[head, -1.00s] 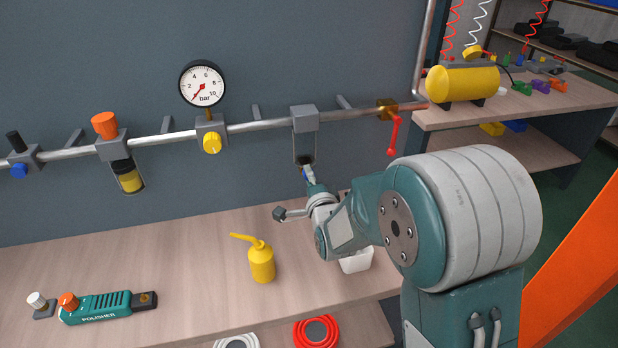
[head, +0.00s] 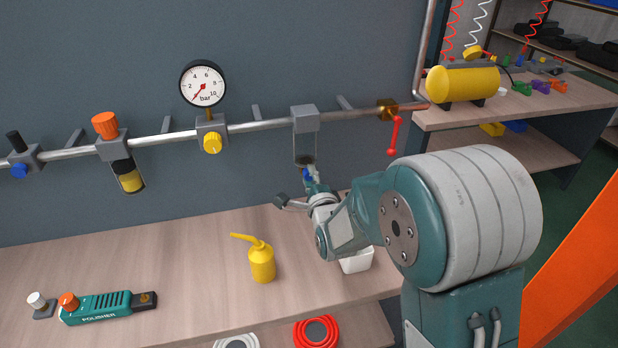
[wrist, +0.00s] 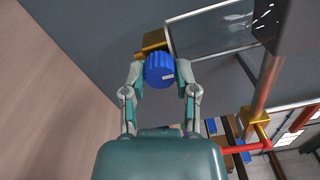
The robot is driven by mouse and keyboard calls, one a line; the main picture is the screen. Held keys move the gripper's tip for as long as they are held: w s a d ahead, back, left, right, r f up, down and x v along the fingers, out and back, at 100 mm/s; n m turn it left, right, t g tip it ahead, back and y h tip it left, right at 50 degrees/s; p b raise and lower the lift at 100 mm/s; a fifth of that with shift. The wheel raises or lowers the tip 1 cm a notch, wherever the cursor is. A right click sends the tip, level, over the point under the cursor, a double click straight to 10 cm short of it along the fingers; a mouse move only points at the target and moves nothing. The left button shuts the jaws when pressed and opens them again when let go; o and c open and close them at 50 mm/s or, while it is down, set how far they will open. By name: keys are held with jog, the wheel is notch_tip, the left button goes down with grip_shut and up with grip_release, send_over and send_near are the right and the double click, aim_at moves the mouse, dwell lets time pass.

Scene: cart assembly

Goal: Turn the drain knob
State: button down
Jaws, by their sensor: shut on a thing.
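The drain knob is blue and ribbed with a white mark; it shows in the wrist view (wrist: 159,70) between my two fingertips. My gripper (wrist: 161,75) is shut on it, one finger on each side. A brass fitting (wrist: 151,43) and the clear bowl (wrist: 210,28) are beyond the knob. In the head view, my gripper (head: 312,183) is under the clear bowl (head: 304,148) of the grey filter unit (head: 305,118). A little of the blue knob (head: 308,175) shows there; my fingers and wrist partly hide it.
A red-handled valve (head: 395,135) is on the pipe to the right. A pressure gauge (head: 203,84) and yellow knob (head: 212,143) are to the left. A yellow oil can (head: 261,261) and white container (head: 356,261) stand on the bench (head: 200,280) below.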

jog(key=shift+d+f, duration=0.15)
jog(key=shift+f, duration=0.2)
jog(key=shift+c, duration=1.9)
grip_release()
jog(key=shift+r, duration=0.1)
jog(key=v, duration=0.7)
jog(key=shift+s, duration=0.2)
jog(key=shift+d, duration=0.1)
